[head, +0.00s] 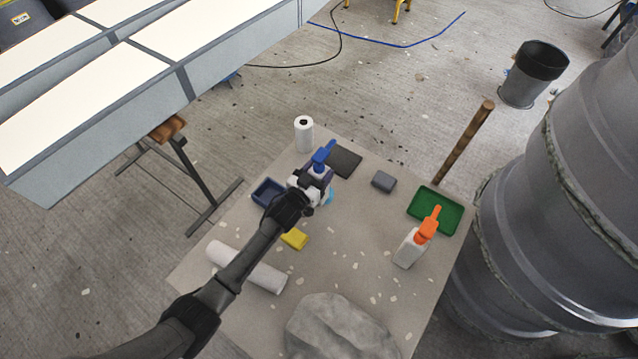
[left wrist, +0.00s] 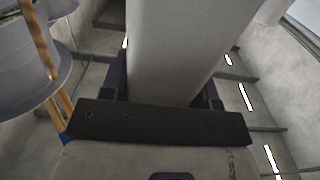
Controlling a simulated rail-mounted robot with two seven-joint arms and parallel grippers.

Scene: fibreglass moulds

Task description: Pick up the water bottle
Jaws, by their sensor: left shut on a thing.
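A bottle with a blue spray head (head: 322,158) is at the far part of the table in the head view. My left gripper (head: 312,185) is shut on its body, which the gripper mostly hides. In the left wrist view, a pale grey, smooth body (left wrist: 172,50) fills the space between the fingers. A bit of light blue shows beside the gripper in the head view; I cannot tell what it belongs to. I cannot tell whether the bottle touches the table. My right gripper is not in view.
The speckled table (head: 345,265) also holds a white roll (head: 304,133), a blue tray (head: 267,191), a yellow block (head: 294,239), a lying white roll (head: 265,276), a grey rock (head: 340,330), a green tray (head: 447,222) and an orange-topped spray bottle (head: 408,248). Large grey moulds (head: 570,200) stand right.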

